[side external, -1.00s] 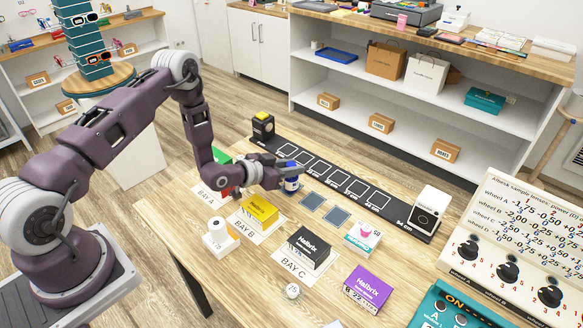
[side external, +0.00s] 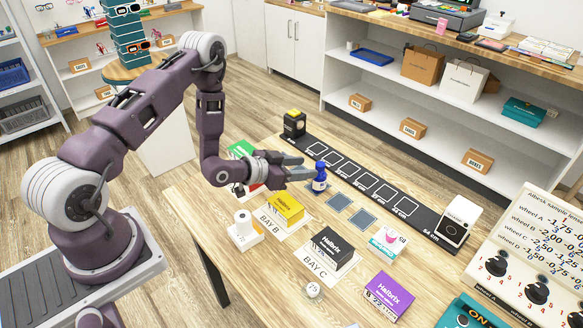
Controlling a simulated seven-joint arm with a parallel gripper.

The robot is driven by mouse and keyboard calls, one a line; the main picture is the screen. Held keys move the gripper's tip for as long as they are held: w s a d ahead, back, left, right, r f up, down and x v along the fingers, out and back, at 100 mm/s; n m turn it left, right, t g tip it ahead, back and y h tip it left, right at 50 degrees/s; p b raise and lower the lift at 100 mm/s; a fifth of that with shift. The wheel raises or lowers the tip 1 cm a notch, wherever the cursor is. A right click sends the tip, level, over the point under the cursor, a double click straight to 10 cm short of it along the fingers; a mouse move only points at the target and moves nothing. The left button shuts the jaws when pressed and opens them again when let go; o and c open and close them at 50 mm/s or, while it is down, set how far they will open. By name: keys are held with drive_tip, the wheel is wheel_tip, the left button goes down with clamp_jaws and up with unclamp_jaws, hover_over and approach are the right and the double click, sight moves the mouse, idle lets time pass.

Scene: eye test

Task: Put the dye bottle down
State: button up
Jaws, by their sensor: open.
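The dye bottle (side external: 320,181), small and blue with a pale label, stands upright beside the dark measuring strip, at the upper end of a row of grey square pads (side external: 340,202).
The dark strip (side external: 405,210) runs behind the bottle, with a black device (side external: 294,124) and a white device (side external: 459,222) at its ends. A yellow box (side external: 286,208), black box (side external: 330,249), white stand (side external: 244,228) and pink-marked box (side external: 388,243) stand nearby.

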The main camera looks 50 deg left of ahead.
drive_tip(key=v, duration=0.5)
drive_tip(key=s+r+g+y, duration=0.2)
drive_tip(key=r, duration=0.7)
drive_tip(key=s+r+g+y, duration=0.1)
drive_tip(key=s+r+g, duration=0.1)
drive_tip(key=r, duration=0.8)
drive_tip(key=s+d+r+n+g, duration=0.1)
drive_tip(key=s+d+r, duration=0.2)
drive_tip(key=s, duration=0.8)
drive_tip(key=s+d+r+g+h, duration=0.1)
drive_tip(key=s+d+r, duration=0.3)
drive_tip(key=s, duration=0.8)
drive_tip(key=shift+s+d+r+n+g, duration=0.15)
drive_tip(key=shift+s+d+n+g, duration=0.25)
drive_tip(key=shift+g, duration=0.4)
